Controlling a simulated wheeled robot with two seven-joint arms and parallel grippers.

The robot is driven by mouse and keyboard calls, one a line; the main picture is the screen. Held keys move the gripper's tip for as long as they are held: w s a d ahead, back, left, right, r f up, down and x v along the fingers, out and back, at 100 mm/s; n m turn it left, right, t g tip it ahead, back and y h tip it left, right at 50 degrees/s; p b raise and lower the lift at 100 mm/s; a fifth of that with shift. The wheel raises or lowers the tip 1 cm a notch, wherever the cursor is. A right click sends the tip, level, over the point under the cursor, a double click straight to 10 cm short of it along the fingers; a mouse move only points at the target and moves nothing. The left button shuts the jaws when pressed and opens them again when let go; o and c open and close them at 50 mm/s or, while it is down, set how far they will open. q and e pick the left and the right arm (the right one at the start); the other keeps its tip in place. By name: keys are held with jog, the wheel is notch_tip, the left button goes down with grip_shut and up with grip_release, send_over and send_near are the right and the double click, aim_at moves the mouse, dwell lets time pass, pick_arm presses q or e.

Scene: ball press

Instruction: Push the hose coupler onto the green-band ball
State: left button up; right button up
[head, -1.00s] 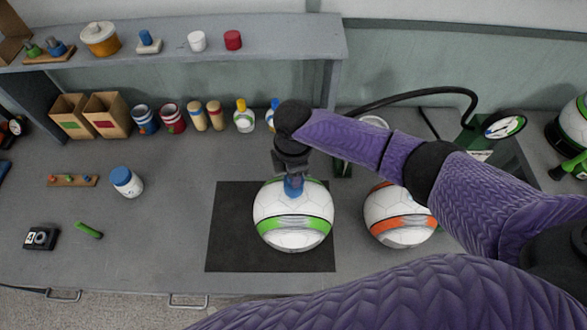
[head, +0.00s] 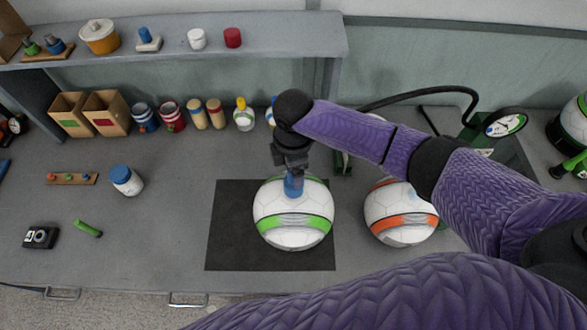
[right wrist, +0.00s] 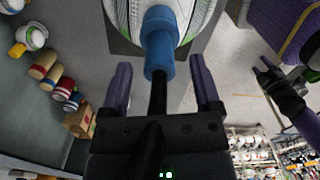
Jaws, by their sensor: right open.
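The green-band ball (head: 292,228) rests on the dark mat (head: 228,245). The blue hose coupler (head: 293,186) stands upright on top of it and appears to touch it; how far it is seated cannot be told. In the right wrist view the coupler (right wrist: 159,42) meets the ball (right wrist: 185,12), with a black stem (right wrist: 158,95) running back from it. My right gripper (right wrist: 160,85) is open, its fingers apart on either side of the stem and clear of the coupler. A dark gripper (right wrist: 268,76), seemingly my left, shows at the right edge of this view; its jaws are unclear.
An orange-band ball (head: 400,225) sits just right of the mat, under my right arm. A black hose (head: 415,92) arcs behind to a green pump with a gauge (head: 505,122). Bottles, cans and boxes line the back. The bench (head: 165,225) left of the mat is mostly clear.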

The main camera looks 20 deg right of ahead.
notch_tip(320, 180, up, 7)
jog(key=shift+r, duration=0.2)
dwell(0.4)
